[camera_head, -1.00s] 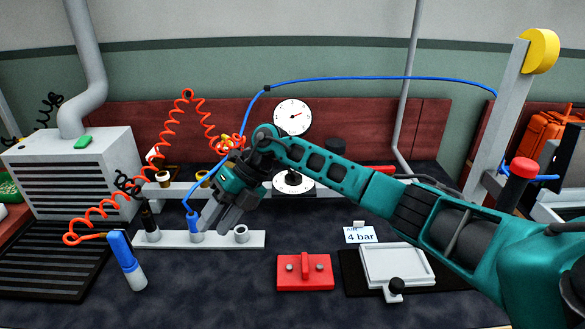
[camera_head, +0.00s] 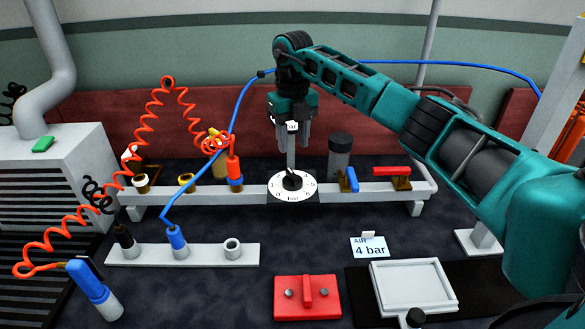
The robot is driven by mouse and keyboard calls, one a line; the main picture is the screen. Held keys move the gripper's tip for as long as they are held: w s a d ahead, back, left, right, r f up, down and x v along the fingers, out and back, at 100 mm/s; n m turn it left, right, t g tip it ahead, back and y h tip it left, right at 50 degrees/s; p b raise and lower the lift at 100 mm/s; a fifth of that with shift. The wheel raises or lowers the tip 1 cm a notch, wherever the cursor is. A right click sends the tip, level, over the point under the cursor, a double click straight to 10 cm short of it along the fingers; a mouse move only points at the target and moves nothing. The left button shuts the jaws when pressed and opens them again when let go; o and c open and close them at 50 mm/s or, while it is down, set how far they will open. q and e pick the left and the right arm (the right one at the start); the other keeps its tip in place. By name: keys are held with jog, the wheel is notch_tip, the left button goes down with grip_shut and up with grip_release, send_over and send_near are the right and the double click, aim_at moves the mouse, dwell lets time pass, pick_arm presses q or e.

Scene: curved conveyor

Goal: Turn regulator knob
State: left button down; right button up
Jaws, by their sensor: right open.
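The black regulator knob (camera_head: 292,181) sits at the centre of a white round dial (camera_head: 276,190) marked "bar", on the grey rail. My right gripper (camera_head: 292,145) points down above the knob, its fingers apart, with a grey post showing between them. The fingertips look clear of the knob. The gauge face is mostly hidden behind the gripper. A card (camera_head: 369,248) reading "AIR 4 bar" stands on the bench to the right. My left gripper is out of view.
A blue lever valve (camera_head: 352,180) and red-handled valve (camera_head: 391,171) sit on the rail right of the dial. A dark cylinder (camera_head: 340,155) stands behind. An orange coiled hose (camera_head: 143,130) and blue hose (camera_head: 238,105) hang at left. A red block (camera_head: 307,298) lies in front.

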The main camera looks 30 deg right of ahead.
aim_at(292, 174)
notch_tip(292, 174, down, 9)
jog(key=shift+r, duration=0.1)
grip_shut()
dwell(0.5)
